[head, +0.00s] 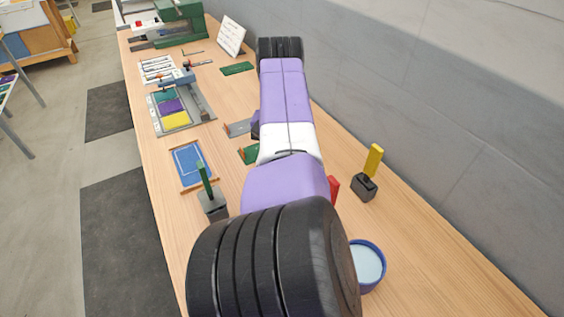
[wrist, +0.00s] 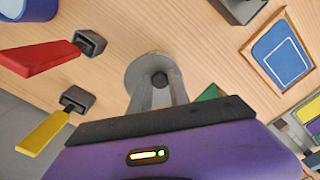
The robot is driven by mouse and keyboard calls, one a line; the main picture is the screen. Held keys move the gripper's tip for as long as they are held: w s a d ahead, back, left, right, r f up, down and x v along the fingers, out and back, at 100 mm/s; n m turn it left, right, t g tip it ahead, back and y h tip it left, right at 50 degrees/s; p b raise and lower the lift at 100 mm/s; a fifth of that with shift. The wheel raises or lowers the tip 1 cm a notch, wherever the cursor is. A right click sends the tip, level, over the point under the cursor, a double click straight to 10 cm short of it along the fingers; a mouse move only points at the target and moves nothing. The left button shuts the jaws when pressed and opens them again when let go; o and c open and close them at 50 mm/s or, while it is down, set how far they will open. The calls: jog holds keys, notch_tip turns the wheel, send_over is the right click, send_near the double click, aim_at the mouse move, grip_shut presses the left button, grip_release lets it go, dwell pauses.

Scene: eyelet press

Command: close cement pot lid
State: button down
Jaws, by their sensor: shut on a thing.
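A blue round pot (head: 367,265) with a pale blue top surface or contents stands at the lower right of the head view. Part of it also shows at the top left corner of the wrist view (wrist: 27,9). In the wrist view, a grey round lid (wrist: 135,71) with a dark knob lies between my gripper's fingertips (wrist: 160,82). The fingers are shut on the knob. I cannot tell whether the lid touches the table. The lid is apart from the pot. In the head view my arm hides the lid and most of the gripper.
Red (wrist: 38,57) and yellow-handled (wrist: 42,131) tools stand in dark holders near the pot. A green-handled tool (head: 204,180) in a grey block and a blue framed tray (head: 190,164) are left of my arm. A wall (head: 430,100) runs along the right side.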

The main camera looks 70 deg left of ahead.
jog(key=shift+a+r+m, duration=0.1)
jog(key=shift+a+m, duration=0.35)
jog(key=shift+m, duration=0.05)
jog(key=c, duration=1.2)
grip_release()
notch_tip(320, 180, up, 8)
jog(key=shift+f+b, duration=0.1)
jog(key=shift+b, duration=0.3)
